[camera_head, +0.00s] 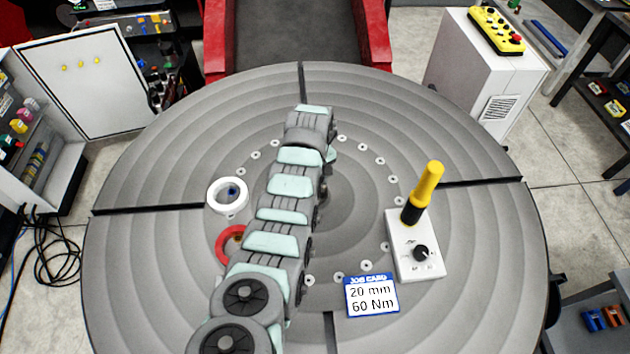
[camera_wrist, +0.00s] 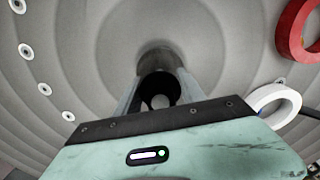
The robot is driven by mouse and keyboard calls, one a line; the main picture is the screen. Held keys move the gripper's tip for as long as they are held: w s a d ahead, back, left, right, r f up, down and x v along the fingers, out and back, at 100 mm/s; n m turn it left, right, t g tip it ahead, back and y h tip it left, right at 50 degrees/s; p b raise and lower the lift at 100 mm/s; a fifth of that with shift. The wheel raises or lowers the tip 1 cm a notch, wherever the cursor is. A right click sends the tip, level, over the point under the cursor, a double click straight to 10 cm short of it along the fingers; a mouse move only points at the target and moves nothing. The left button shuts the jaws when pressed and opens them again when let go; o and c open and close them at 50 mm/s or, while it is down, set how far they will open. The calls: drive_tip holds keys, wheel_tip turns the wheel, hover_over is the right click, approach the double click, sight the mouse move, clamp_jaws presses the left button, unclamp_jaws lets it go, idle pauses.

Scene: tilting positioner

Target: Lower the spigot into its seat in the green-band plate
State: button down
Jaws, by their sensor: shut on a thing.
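In the wrist view my gripper (camera_wrist: 157,88) is shut on a dark, round, hollow-looking piece, which I take to be the spigot (camera_wrist: 160,60). In the head view my arm hides the gripper and the piece. I cannot make out a green-band plate or its seat in either view.
The slotted round table (camera_head: 470,240) carries a white ring (camera_head: 227,211) and a red ring (camera_head: 222,245) left of my arm. To the right are a control box (camera_head: 409,262) with a yellow-and-black handle (camera_head: 425,190) and a job card (camera_head: 372,295) reading 20 mm, 60 Nm.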

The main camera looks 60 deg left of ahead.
drive_tip(key=shift+f+b, duration=0.45)
drive_tip(key=shift+f, duration=0.25)
drive_tip(key=c, duration=0.9)
unclamp_jaws()
drive_tip(key=shift+a, duration=0.1)
drive_tip(key=o, duration=0.8)
drive_tip(key=shift+c, duration=0.2)
drive_tip(key=shift+r+p, duration=1.65)
drive_tip(key=shift+r, duration=1.85)
